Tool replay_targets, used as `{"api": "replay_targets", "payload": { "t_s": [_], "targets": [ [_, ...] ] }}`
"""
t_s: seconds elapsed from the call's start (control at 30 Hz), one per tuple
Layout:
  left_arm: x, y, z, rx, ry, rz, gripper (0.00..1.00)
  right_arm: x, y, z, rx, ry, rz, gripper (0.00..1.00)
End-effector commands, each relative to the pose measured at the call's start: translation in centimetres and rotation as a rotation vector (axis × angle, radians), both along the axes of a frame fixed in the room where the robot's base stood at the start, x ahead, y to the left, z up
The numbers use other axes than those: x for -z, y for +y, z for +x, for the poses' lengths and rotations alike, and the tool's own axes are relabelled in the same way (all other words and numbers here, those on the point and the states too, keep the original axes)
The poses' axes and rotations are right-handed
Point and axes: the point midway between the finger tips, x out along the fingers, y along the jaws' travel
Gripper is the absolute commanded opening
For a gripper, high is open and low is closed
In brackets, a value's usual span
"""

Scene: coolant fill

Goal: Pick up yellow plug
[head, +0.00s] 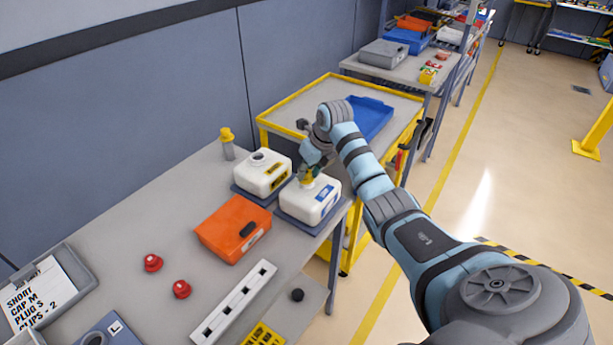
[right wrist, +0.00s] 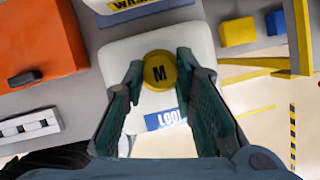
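The yellow plug (right wrist: 159,70), round and marked "M", is at the top of the white tank with a blue label (right wrist: 119,55). In the head view the plug (head: 306,178) is partly hidden by my right gripper (head: 310,166), which reaches down over this tank (head: 310,200). In the right wrist view the two fingertips of the gripper (right wrist: 159,72) lie against opposite sides of the plug, with no clear gap. I cannot tell whether the plug is seated or slightly raised. My left gripper is out of view.
A second white tank with an open neck (head: 262,175) stands close on the left. An orange box (head: 233,227), a white slotted bar (head: 234,303), two red knobs (head: 153,262) and a yellow-topped bottle (head: 227,143) are on the bench. A yellow cart (head: 275,108) with a blue tray (head: 372,118) stands behind.

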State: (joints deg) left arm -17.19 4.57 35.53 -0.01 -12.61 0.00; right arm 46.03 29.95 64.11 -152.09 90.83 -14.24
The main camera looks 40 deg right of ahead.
Motion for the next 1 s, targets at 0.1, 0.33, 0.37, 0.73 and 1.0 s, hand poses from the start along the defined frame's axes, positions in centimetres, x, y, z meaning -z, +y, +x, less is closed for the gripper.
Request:
{"api": "replay_targets", "payload": {
  "t_s": [0.1, 0.33, 0.37, 0.73, 1.0],
  "targets": [
    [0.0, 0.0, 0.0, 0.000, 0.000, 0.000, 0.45, 0.0, 0.0, 0.0, 0.000, 0.001, 0.000, 0.13],
    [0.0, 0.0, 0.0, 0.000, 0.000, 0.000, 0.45, -0.1, 0.0, 0.0, 0.000, 0.000, 0.000, 0.13],
    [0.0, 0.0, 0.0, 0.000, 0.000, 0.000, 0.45, -0.3, 0.0, 0.0, 0.000, 0.000, 0.000, 0.13],
    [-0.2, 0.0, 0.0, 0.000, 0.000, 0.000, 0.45, -9.0, 0.0, 0.1, 0.000, -0.008, -0.001, 0.13],
    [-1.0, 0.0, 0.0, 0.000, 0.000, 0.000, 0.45, -18.0, 0.0, 0.0, 0.001, -0.002, 0.001, 0.13]
  ]
}}
